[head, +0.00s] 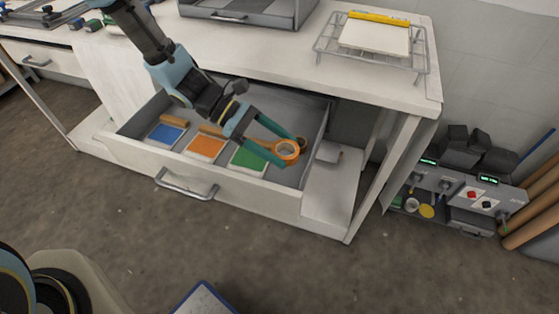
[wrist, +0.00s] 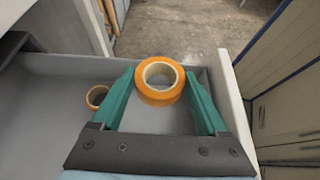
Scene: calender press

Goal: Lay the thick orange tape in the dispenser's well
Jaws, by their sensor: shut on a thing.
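The thick orange tape (head: 286,150) is a wide roll with a pale core. My gripper (head: 292,153) is shut on it, with one teal finger on each side. In the wrist view the roll (wrist: 160,94) sits between the fingertips (wrist: 160,78), over the open drawer (head: 228,197). A second, smaller-looking orange roll (wrist: 96,96) lies in the drawer, left of the fingers in the wrist view. I cannot make out the dispenser or its well in either view.
Blue (head: 165,134), orange (head: 205,146) and green (head: 249,159) pads lie in the drawer. The white bench top (head: 270,50) is above, with a wire rack (head: 372,64) at its right. A grey control unit (head: 455,200) stands at the right.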

